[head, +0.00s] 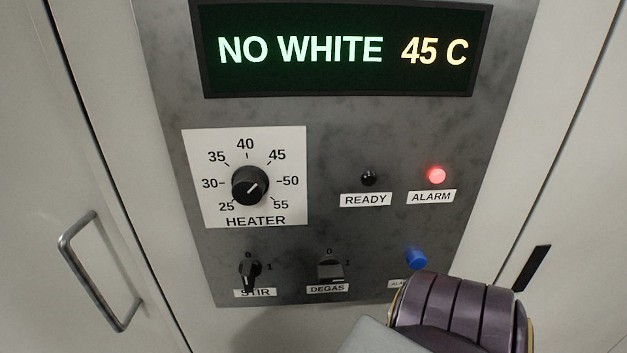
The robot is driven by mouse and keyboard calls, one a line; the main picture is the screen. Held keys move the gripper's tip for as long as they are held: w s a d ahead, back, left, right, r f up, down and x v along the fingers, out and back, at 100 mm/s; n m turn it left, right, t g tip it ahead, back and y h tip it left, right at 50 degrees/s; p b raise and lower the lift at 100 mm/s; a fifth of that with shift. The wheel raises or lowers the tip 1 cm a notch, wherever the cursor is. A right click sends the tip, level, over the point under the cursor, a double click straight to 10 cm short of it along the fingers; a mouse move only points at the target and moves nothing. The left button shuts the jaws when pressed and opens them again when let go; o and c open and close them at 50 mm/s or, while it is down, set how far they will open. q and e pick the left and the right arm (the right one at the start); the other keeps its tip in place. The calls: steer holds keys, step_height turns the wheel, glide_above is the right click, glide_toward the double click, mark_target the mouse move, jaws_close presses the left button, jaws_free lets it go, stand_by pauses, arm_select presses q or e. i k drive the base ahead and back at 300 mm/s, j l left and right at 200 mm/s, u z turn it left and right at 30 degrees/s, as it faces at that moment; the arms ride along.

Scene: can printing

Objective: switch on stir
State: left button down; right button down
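The STIR switch (250,272) is a small black rotary knob low on the left of the grey control panel (340,120). A 0 is marked above it and a 1 to its right. Its handle hangs down over the STIR label (255,292), and I cannot tell which mark it is set to. A dark ribbed part of my own arm comes in at the lower right, below the blue button and apart from the STIR switch. Neither gripper's fingers show in the head view.
The display (340,50) reads NO WHITE 45 C. The red ALARM lamp (437,175) is lit; the READY lamp (369,178) is dark. Also here are the HEATER knob (250,186), DEGAS switch (330,266), a blue button (416,258) and a metal door handle (85,270).

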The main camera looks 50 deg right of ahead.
mark_target(249, 269)
steer(key=l+z, duration=0.1)
steer(key=z, duration=1.55)
steer(key=k+l, duration=0.05)
steer(key=l, duration=0.05)
